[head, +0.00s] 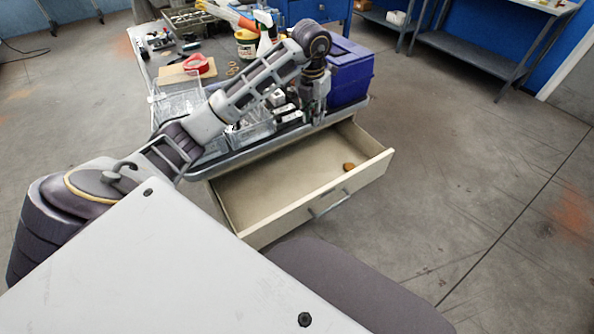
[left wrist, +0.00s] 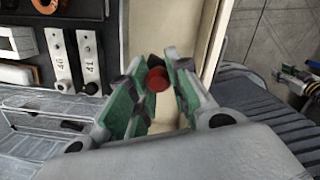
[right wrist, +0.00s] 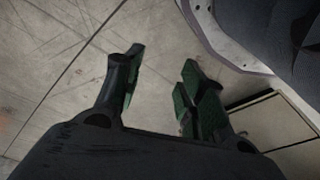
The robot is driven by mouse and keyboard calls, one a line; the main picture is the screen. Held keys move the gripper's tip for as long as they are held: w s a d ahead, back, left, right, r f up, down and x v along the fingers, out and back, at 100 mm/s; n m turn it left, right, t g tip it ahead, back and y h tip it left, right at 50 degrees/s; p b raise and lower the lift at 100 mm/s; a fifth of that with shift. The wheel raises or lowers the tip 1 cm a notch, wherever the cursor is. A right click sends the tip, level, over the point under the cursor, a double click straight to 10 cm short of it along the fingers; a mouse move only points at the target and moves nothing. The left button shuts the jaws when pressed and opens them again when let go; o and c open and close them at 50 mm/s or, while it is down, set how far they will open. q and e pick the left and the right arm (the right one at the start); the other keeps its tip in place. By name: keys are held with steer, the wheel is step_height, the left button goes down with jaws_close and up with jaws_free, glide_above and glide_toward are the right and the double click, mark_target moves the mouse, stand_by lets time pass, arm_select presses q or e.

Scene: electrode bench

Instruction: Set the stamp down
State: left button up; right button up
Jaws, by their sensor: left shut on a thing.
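My left gripper (head: 318,108) is over the front edge of the bench, above the open drawer. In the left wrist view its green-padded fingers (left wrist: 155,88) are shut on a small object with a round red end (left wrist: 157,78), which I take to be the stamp. The rest of it is hidden between the fingers. In the head view the held object cannot be made out. My right gripper (right wrist: 158,85) shows only in the right wrist view. Its fingers are apart with nothing between them, above the floor.
The drawer (head: 250,195) is pulled out, with a small brown object (head: 348,166) near its right end. On the bench stand clear trays (head: 250,131), a blue-purple box (head: 350,72) and red tape (head: 198,64). The floor to the right is clear.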

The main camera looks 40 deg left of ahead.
arm_select(q)
steer(key=shift+a+f+n+b, duration=0.15)
steer(key=shift+a+n+b, duration=0.25)
steer(key=shift+n, duration=0.45)
steer(key=shift+a+f+n+b, duration=0.1)
steer(key=shift+a+n+b, duration=0.2)
steer(key=shift+n, duration=0.55)
arm_select(e)
steer(key=shift+w+a+r, duration=0.1)
steer(key=shift+w+r, duration=0.1)
steer(key=shift+r, duration=0.9)
arm_select(q)
steer(key=shift+d+f+b, duration=0.1)
steer(key=shift+f+b, duration=0.2)
steer(key=shift+f, duration=0.3)
step_height(320, 180, down, 22)
steer(key=b, duration=0.5)
steer(key=shift+r+b, duration=0.1)
steer(key=shift+b, duration=0.3)
steer(key=shift+f, duration=0.4)
arm_select(e)
step_height(320, 180, up, 9)
steer(key=w+a+t+y, duration=0.1)
steer(key=shift+w+a+t, duration=0.15)
steer(key=shift+a+t, duration=0.2)
steer(key=shift+t, duration=0.05)
steer(key=shift+f, duration=0.15)
